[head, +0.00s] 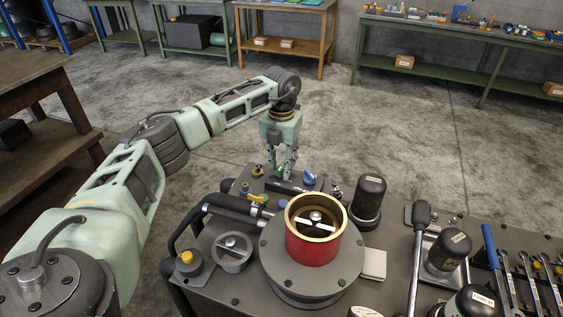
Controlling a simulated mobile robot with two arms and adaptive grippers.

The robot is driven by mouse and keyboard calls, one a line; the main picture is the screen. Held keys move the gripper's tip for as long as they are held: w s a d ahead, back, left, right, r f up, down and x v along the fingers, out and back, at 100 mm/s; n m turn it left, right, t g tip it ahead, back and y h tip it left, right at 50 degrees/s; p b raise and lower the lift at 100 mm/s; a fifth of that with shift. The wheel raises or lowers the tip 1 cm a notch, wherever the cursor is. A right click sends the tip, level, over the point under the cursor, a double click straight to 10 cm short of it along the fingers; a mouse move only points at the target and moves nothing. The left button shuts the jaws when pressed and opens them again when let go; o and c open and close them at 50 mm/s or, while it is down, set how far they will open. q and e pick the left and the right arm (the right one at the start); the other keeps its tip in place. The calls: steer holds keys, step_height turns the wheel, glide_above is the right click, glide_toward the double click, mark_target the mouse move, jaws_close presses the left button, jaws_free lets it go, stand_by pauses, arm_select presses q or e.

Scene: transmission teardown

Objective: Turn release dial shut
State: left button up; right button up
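My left gripper (281,174) points down at the far edge of the dark bench. Its two fingers stand apart, with nothing seen between them, just above or behind a black labelled block (292,188). A blue knob (311,177) sits at the right end of this block, a little right of the fingers. A round grey dial (232,247) with a raised bar across its top sits nearer, left of the red cylinder. No readable label shows which one is the release dial. Contact between fingers and block cannot be told. My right gripper is not in view.
A red cylinder with a brass rim (312,247) stands on a round flange mid-bench. A black canister (368,198) stands right of it. A black hose (190,215) curves at the left. Wrenches (530,285) and a long-handled tool (419,255) lie right.

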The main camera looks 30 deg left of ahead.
mark_target(282, 166)
arm_select(q)
steer(key=shift+r, duration=0.1)
step_height(282, 166, up, 12)
stand_by(0.5)
stand_by(0.4)
